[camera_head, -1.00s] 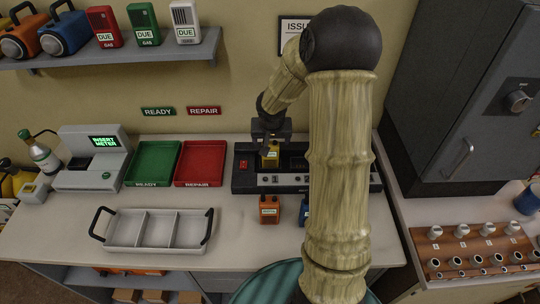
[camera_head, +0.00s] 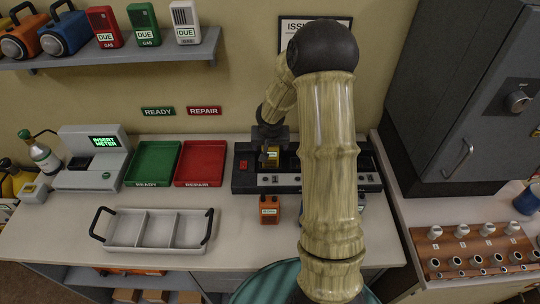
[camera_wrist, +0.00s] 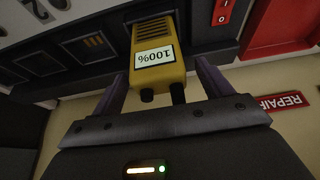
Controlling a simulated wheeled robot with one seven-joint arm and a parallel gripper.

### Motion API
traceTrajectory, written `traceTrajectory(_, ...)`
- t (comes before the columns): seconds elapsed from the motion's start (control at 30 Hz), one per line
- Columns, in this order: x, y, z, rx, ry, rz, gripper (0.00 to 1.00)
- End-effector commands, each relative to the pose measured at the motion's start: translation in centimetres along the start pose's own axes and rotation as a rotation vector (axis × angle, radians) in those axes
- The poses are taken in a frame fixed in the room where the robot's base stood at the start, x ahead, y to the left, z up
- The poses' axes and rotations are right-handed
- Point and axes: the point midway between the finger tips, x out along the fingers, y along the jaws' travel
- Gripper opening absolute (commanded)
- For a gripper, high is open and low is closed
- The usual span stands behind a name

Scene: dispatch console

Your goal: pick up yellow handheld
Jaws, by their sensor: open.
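The yellow handheld (camera_wrist: 157,68) stands in a slot of the dark charging dock (camera_head: 246,182), its label reading 100% in the wrist view. In the head view only a small part of the yellow handheld (camera_head: 273,152) shows, behind my gripper. My gripper (camera_wrist: 160,82) is open, with one finger on each side of the handheld's upper end. Small gaps seem to show between the fingers and the handheld. In the head view my gripper (camera_head: 271,146) is over the dock's left part.
A red tray (camera_head: 200,184) and a green tray (camera_head: 152,184) lie left of the dock. A grey three-part carrier (camera_head: 145,246) stands at the front left.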

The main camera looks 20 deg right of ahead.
Motion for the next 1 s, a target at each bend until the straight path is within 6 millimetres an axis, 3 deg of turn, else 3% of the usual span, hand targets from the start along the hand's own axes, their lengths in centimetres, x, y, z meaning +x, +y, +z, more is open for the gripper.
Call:
traceTrajectory(0.03, 0.0, 0.0, 0.0, 0.0, 0.0, 0.0, 0.72)
traceTrajectory(0.3, -0.1, 0.0, -0.1, 0.0, 0.001, 0.0, 0.21)
traceTrajectory(0.67, -1.0, 0.0, -0.5, 0.002, 0.004, -0.001, 0.22)
traceTrajectory(1.0, -6.7, 0.0, -2.9, 0.002, 0.007, 0.0, 0.22)
